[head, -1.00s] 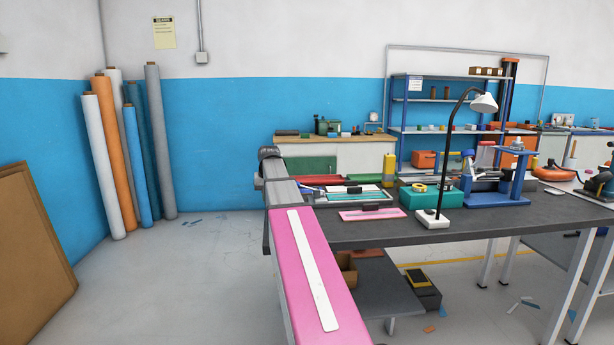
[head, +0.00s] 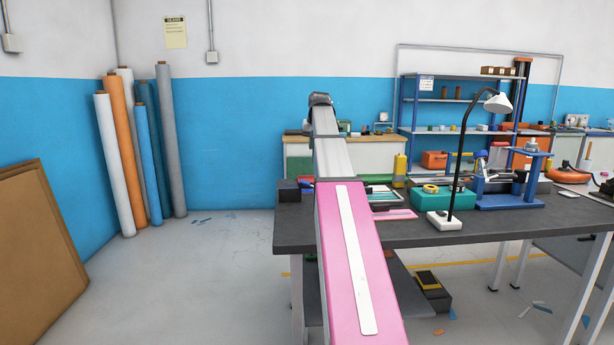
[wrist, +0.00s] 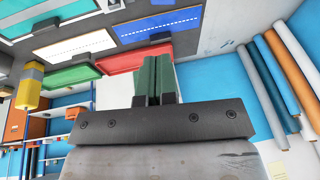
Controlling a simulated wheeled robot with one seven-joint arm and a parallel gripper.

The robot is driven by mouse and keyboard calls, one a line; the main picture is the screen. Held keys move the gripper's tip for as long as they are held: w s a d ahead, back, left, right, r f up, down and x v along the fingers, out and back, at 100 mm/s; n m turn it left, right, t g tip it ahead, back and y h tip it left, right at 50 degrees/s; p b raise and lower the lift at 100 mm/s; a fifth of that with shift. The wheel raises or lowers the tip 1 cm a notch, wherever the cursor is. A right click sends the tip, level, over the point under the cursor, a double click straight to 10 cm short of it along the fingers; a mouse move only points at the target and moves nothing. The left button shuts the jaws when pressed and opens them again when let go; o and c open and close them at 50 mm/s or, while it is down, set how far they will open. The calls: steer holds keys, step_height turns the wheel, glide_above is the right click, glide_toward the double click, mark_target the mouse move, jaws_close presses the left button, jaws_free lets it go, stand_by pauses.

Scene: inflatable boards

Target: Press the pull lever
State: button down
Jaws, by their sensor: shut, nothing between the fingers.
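No part is clearly marked as the pull lever. A blue bench press (head: 508,190) with an upright frame stands on the right half of the dark workbench, and a lever on it cannot be made out for certain. My gripper (wrist: 152,78) shows in the wrist view with its two green fingers together and nothing between them.
Upright rolls (head: 170,140) lean at the left wall and a brown board (head: 45,235) stands at far left. Floor between is free.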

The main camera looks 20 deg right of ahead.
glide_above(304, 181)
steer(key=s+d, duration=0.1)
steer(key=d, duration=0.1)
steer(key=f, duration=0.9)
steer(key=shift+s+a+f, duration=0.2)
steer(key=shift+f, duration=0.15)
steer(key=shift+w+a+f, duration=0.1)
steer(key=shift+a+f, duration=0.1)
steer(key=shift+f, duration=0.4)
steer(key=shift+w+a+f, duration=0.1)
steer(key=shift+a+f, duration=0.15)
steer(key=shift+f, duration=0.35)
steer(key=shift+a+f, duration=0.2)
steer(key=shift+f, duration=0.4)
steer(key=shift+f, duration=0.1)
